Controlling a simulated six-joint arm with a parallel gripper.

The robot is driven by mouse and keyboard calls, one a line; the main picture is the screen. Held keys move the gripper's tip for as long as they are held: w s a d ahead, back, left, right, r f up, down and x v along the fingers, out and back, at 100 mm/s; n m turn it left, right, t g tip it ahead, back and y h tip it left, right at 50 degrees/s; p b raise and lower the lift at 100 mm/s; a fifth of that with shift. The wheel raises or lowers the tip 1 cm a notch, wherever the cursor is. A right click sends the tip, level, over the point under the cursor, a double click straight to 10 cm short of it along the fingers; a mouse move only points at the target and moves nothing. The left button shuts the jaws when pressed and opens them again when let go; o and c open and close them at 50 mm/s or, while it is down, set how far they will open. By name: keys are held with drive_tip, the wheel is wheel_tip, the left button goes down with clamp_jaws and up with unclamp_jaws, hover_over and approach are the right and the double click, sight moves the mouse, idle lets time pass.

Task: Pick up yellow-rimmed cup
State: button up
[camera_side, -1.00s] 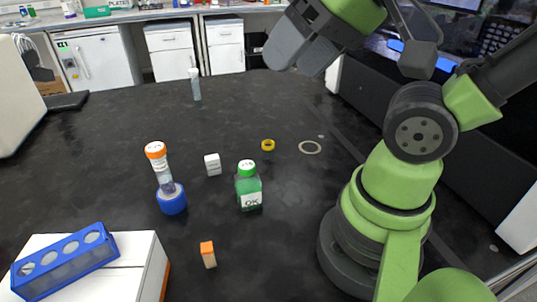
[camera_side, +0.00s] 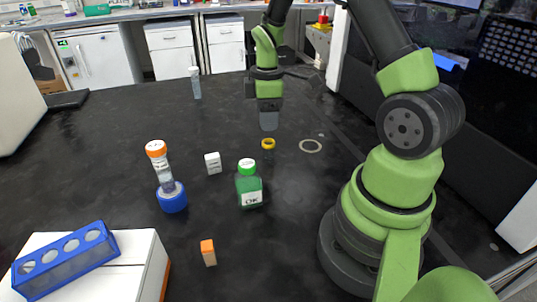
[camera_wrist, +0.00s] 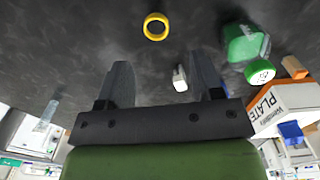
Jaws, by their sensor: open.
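The yellow-rimmed cup (camera_side: 268,144) is small and stands on the dark bench near the middle in the side view. In the wrist view its yellow ring (camera_wrist: 156,26) shows at the top, beyond the fingertips and roughly between their lines. My gripper (camera_side: 269,122) hangs just behind and above the cup in the side view, pointing down. In the wrist view its two fingers (camera_wrist: 163,72) are apart with nothing between them. They do not touch the cup.
A green-capped bottle (camera_side: 249,188) and a small white box (camera_side: 213,163) stand near the cup. An orange-capped tube sits in a blue holder (camera_side: 172,198). Another tube (camera_side: 195,84) stands behind. An orange block (camera_side: 208,252), a white box (camera_side: 150,265) and a blue rack (camera_side: 66,262) lie in front.

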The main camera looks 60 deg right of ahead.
sight(269, 150)
drive_tip(key=f, duration=1)
drive_tip(key=shift+d+f, duration=0.3)
drive_tip(key=shift+f, duration=0.05)
drive_tip(key=c, duration=1)
